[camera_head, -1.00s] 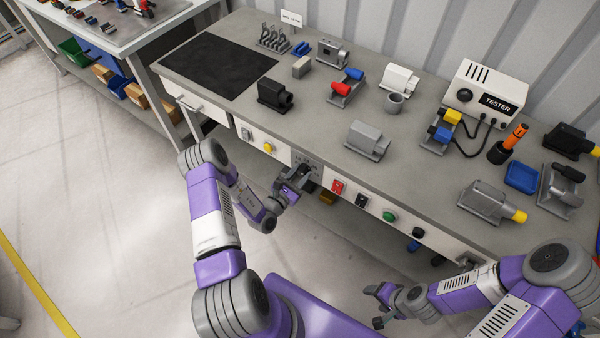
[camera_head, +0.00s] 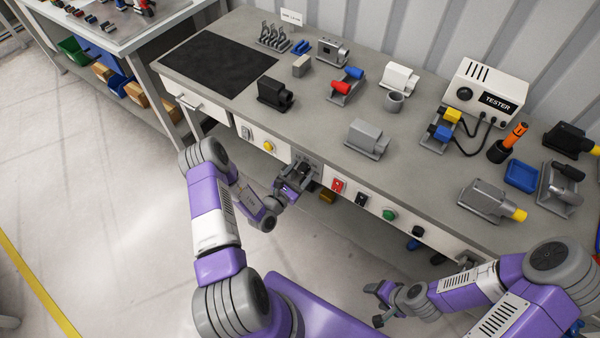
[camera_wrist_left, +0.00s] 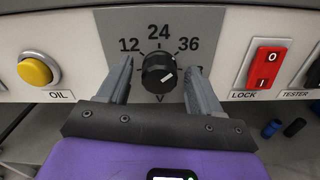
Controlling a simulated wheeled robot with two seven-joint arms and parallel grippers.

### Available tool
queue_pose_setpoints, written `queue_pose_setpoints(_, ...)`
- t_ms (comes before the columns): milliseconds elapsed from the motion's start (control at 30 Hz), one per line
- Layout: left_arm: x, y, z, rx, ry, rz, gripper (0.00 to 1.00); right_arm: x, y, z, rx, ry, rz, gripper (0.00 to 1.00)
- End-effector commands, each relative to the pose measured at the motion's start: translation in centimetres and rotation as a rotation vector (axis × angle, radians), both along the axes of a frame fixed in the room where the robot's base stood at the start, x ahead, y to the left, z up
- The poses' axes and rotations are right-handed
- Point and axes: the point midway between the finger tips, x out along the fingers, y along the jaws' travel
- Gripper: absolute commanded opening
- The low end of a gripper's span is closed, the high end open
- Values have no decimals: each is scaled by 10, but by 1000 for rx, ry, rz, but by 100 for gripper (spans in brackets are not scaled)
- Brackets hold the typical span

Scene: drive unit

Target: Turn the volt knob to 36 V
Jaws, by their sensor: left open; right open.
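The black volt knob (camera_wrist_left: 159,72) sits on a grey dial plate (camera_wrist_left: 196,22) marked 12, 24 and 36, with a V below. A short white mark is on the right part of its face, slanting up to the right; I cannot tell its exact reading. My left gripper (camera_wrist_left: 159,65) is open, one finger on each side of the knob, with a visible gap on both sides. In the head view my left gripper (camera_head: 297,177) is at the bench front and largely hides the knob. My right gripper (camera_head: 373,305) is open and empty, away from the bench.
A yellow OIL button (camera_wrist_left: 35,71) is left of the dial. A red LOCK switch (camera_wrist_left: 264,67) and a black TESTER switch (camera_head: 361,200) are to its right, then a green button (camera_head: 389,215). The bench top (camera_head: 310,110) holds several parts and a tester box (camera_head: 486,88).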

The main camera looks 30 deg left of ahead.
Motion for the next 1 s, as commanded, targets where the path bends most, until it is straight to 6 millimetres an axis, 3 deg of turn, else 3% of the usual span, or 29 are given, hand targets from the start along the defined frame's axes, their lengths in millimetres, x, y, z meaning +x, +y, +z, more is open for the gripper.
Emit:
queue_pose_setpoints(500, -70, 6, 0, -1, 4, 2, 65, 0, 0, 13, 0, 0, 0, 63)
queue_pose_setpoints(1000, -75, 6, 0, 0, 1, 0, 65, 0, 0, 13, 0, 0, 0, 63)
